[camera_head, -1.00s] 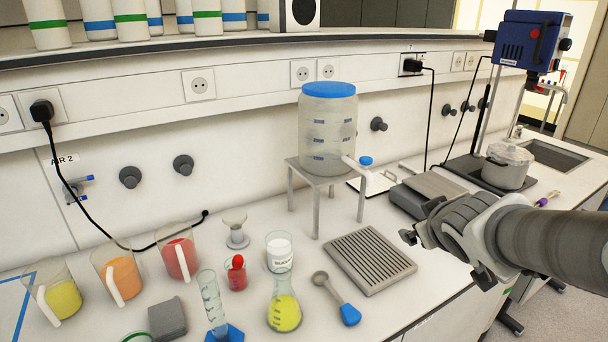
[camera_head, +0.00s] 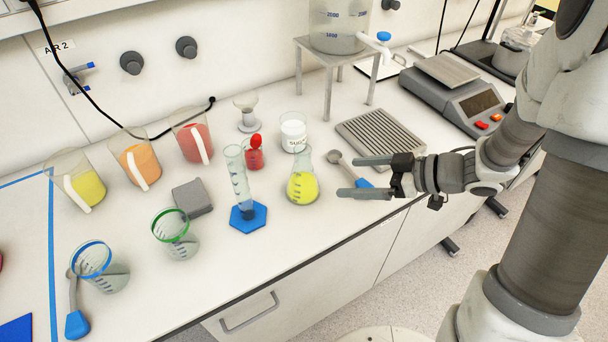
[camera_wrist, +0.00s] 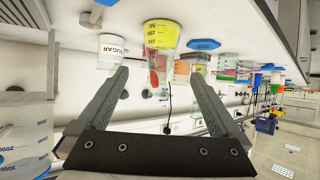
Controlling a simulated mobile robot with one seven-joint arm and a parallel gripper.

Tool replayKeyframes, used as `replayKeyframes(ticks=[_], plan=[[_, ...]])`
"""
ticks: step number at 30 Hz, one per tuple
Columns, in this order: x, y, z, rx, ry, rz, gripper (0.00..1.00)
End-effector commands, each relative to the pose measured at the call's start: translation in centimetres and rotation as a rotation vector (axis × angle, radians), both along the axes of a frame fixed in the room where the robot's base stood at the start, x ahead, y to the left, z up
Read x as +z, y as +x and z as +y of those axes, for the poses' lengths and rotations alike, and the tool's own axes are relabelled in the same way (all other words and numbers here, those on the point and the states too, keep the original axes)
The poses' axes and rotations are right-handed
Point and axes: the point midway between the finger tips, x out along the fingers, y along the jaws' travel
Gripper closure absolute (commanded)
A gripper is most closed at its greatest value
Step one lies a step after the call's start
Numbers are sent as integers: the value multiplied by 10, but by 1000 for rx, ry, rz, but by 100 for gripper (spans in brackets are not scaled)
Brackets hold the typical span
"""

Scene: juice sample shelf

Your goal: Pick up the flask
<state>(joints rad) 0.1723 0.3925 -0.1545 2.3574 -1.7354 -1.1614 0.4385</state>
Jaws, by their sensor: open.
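The flask (camera_head: 302,187) is a clear conical flask with yellow liquid. It stands upright near the bench's front edge, right of the blue-based measuring cylinder (camera_head: 240,180). My gripper (camera_head: 348,177) is open and empty, just right of the flask, with its fingers pointing left toward it. The fingers look apart from the glass. In the wrist view, which is upside down, the flask (camera_wrist: 161,36) shows ahead, in line with the gap between my fingertips (camera_wrist: 160,74).
The sugar jar (camera_head: 293,135) and a small red-filled beaker (camera_head: 254,157) stand behind the flask. A spoon (camera_head: 336,157) with a blue handle lies partly hidden by my fingers. A ribbed tray (camera_head: 380,142) lies behind my gripper. Ringed glass vessels (camera_head: 178,243) stand left.

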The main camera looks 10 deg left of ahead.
Motion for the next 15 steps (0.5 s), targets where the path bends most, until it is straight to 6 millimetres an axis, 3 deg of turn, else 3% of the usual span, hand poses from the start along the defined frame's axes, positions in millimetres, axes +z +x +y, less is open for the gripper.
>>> replayKeyframes(ticks=[9, 15], plan=[[-35, 18, 58, 6, -2, 0, 0], [-50, 29, 86, 3, -2, -1, 0]])
